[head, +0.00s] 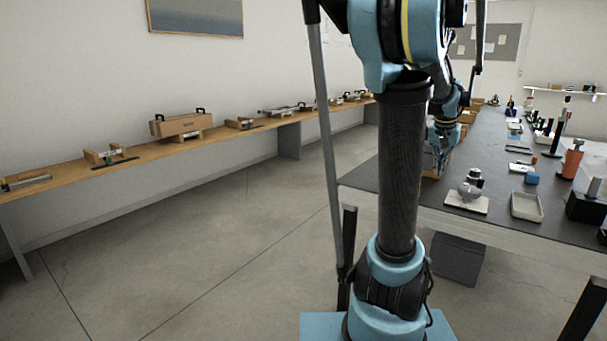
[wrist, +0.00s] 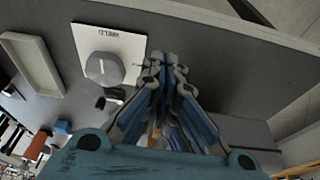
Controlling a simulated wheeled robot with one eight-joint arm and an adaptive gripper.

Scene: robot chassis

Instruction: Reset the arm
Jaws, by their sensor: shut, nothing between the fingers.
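My gripper (wrist: 165,64) shows in the wrist view with its blue and grey fingers drawn together and nothing between them. In the head view my gripper (head: 438,160) is partly hidden behind my own arm, by the near left corner of the dark table (head: 400,178). My arm stands upright in the middle of the head view and bends over toward the table. In the wrist view the fingers lie just right of a white board (wrist: 88,38) bearing a grey rounded object (wrist: 104,68).
A pale tray (head: 526,207) lies right of the board on the table. Orange (head: 572,160) and blue (head: 532,178) objects stand farther back. A dark box (head: 457,258) is under the table. A wooden bench (head: 75,167) runs along the left wall. The floor (head: 190,260) between is clear.

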